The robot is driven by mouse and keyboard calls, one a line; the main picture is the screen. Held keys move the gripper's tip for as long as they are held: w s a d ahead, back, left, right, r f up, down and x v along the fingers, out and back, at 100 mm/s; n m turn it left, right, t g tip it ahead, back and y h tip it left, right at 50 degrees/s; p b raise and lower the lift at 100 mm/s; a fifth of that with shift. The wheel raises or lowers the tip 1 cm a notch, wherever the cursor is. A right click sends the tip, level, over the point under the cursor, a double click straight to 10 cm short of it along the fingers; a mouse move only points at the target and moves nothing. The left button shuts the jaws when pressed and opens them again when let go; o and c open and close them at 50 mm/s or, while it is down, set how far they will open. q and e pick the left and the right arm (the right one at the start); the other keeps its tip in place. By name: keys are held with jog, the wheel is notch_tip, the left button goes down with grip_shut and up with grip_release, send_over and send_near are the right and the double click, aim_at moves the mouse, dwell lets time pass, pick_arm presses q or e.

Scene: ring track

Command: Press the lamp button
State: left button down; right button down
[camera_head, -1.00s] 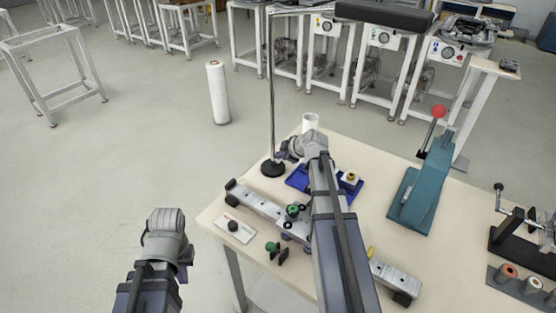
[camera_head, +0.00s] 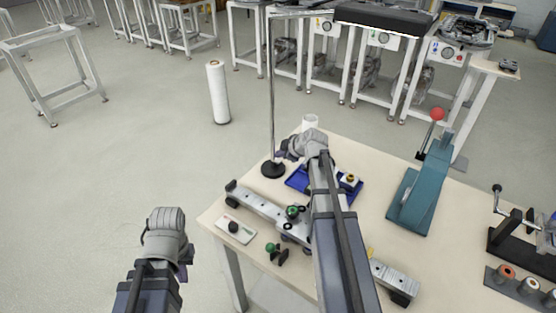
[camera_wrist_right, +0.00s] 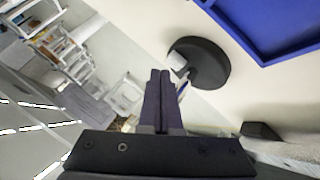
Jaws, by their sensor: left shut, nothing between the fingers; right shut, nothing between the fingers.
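The desk lamp has a round black base (camera_head: 273,169) on the table's left part, a thin upright post and a long dark head (camera_head: 385,19) at the top. A bright white line runs along the head's lower edge. In the right wrist view the base (camera_wrist_right: 208,66) lies just beyond my right gripper's tips (camera_wrist_right: 160,74), with a small pale piece at its near side; I cannot tell whether the tips touch it. My right gripper (camera_head: 284,156) is shut and empty. My left gripper (camera_head: 184,268) is shut and empty, left of the table. The button is not clearly made out.
A blue tray (camera_head: 297,183) lies right of the base, partly behind my right arm. A metal rail (camera_head: 258,204), a white plate with a black knob (camera_head: 237,229) and a teal press (camera_head: 418,195) are on the table. A white roll (camera_head: 217,92) stands on the floor.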

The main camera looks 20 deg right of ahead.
notch_tip(320, 180, up, 6)
jog(key=p, duration=0.6)
jog(key=shift+s+f, duration=0.1)
